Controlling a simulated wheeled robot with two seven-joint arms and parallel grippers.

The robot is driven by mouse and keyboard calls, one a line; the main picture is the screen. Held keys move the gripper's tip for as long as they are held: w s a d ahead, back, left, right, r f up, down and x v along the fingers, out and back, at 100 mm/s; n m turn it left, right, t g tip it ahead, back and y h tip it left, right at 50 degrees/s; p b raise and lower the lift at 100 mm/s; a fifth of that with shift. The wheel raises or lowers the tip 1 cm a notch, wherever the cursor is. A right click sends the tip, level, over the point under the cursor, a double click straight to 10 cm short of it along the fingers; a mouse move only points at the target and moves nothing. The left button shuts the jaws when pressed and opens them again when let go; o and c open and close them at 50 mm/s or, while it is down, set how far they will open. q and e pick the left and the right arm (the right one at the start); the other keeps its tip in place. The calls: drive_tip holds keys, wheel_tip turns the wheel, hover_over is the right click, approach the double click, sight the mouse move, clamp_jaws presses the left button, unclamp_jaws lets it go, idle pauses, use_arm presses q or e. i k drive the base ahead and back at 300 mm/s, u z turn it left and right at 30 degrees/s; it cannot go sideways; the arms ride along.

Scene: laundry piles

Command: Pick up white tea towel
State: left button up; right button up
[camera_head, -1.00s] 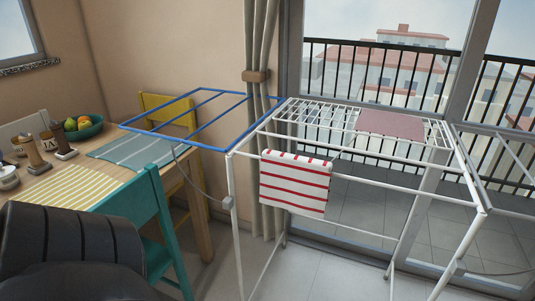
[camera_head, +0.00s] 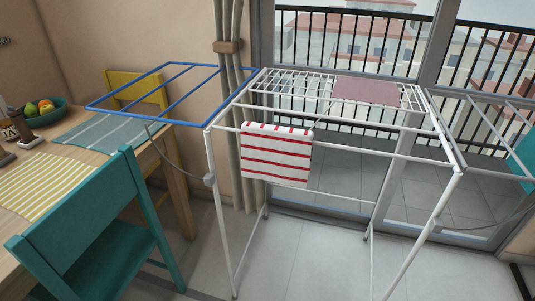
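A white towel with red stripes (camera_head: 277,154) hangs folded over a front rail of the drying rack (camera_head: 325,143), on its left side. It is the only white cloth I see on the rack; I cannot tell if it is a tea towel. Its back half is hidden. A mauve cloth (camera_head: 366,91) lies flat on the rack's top bars. Neither of my grippers is in view.
A teal chair (camera_head: 88,215) stands left of the rack beside a wooden table (camera_head: 95,148) with a yellow striped cloth (camera_head: 38,184), a blue-grey cloth (camera_head: 101,134) and a fruit bowl (camera_head: 45,117). Floor (camera_head: 310,265) before the rack is clear.

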sight(276, 154)
drive_tip(key=u, duration=0.75)
drive_tip(key=i, duration=0.4)
drive_tip(key=z, duration=1.4)
